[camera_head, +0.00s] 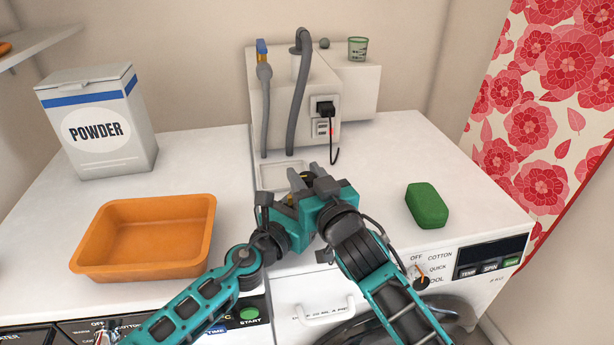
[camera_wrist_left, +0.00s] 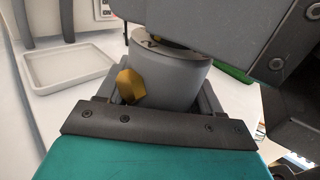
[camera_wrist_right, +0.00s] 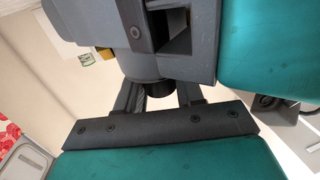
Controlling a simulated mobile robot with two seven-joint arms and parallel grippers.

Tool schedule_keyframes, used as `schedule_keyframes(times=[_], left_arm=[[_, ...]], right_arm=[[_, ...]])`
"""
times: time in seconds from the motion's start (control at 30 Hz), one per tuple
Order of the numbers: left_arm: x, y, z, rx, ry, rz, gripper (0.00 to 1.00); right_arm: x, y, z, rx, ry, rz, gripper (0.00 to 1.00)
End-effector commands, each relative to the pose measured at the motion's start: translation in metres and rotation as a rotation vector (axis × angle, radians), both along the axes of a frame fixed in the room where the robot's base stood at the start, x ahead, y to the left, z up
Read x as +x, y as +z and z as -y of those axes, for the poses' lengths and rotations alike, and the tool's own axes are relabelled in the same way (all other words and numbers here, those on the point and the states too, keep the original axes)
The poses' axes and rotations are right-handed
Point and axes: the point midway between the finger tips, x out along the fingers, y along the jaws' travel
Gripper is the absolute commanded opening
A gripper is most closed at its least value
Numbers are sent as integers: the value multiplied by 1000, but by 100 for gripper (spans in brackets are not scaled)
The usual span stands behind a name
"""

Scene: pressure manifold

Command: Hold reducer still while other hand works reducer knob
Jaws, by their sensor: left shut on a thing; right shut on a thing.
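The reducer (camera_wrist_left: 178,78) is a grey cylinder with a brass fitting (camera_wrist_left: 131,86) on its side. My left gripper (camera_wrist_left: 160,92) is shut around its body. In the right wrist view, a dark round knob (camera_wrist_right: 159,88) shows at the end of the reducer, between the fingers of my right gripper (camera_wrist_right: 158,96), which is shut on it. In the head view both grippers meet above the front of the white worktop, the right gripper (camera_head: 325,203) largely covering the left one and the reducer.
A shallow white tray (camera_wrist_left: 66,68) lies just behind the grippers. An orange basin (camera_head: 145,262) and a powder box (camera_head: 97,122) stand to the left. A green sponge (camera_head: 427,205) lies to the right. Grey hoses and a plugged socket (camera_head: 323,117) are at the back.

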Motion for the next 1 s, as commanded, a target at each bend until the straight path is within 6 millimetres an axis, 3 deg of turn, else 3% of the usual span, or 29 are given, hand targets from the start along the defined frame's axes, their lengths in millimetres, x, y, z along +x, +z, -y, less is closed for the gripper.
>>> schedule_keyframes(times=[1.0], left_arm=[[-1,0,3,-1,-7,-1,30]], right_arm=[[1,3,-2,-1,689,8,7]])
